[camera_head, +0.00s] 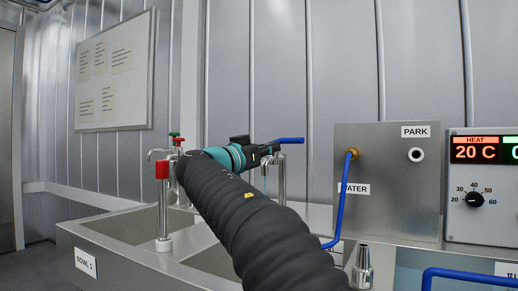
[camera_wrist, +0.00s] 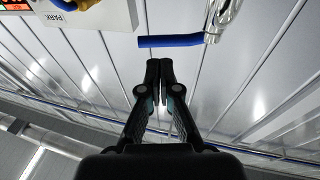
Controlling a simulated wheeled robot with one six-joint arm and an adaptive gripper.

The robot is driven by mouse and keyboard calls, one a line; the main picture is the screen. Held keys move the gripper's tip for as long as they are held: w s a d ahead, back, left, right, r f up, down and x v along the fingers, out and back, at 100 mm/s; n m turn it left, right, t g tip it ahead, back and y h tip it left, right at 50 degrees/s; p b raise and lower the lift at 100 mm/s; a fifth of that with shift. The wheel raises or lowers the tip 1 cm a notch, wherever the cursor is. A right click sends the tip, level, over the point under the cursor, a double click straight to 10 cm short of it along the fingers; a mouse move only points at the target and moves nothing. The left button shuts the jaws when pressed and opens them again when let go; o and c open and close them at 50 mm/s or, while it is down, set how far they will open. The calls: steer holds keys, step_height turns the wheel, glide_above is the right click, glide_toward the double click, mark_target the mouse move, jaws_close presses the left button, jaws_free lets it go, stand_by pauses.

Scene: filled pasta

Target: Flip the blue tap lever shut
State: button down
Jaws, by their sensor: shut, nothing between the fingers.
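The blue tap lever (camera_head: 290,140) sticks out to the right from the top of a chrome tap (camera_head: 282,180) behind the sink. In the wrist view the blue lever (camera_wrist: 170,41) lies across the picture, just beyond my fingertips, and joins the chrome tap body (camera_wrist: 224,16) at its right end. My gripper (camera_wrist: 159,64) is shut and empty, with a small gap showing between its tips and the lever. In the head view my gripper (camera_head: 272,149) is beside the tap top, left of the lever's free end; my arm hides part of the tap area.
A tap with red and green tops (camera_head: 176,137) and a red-capped post (camera_head: 162,170) stand left. A steel box (camera_head: 385,200) with a blue hose (camera_head: 341,207) stands right, next to a heat panel (camera_head: 484,185). Sink bowls (camera_head: 135,225) lie below. The wall is behind.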

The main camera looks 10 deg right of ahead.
mark_target(291, 141)
steer(key=p+x, duration=0.1)
steer(key=x, duration=0.4)
steer(key=shift+w+d+r, duration=0.15)
steer(key=shift+w+d, duration=0.1)
steer(key=shift+d, duration=0.05)
steer(key=shift+a, duration=0.1)
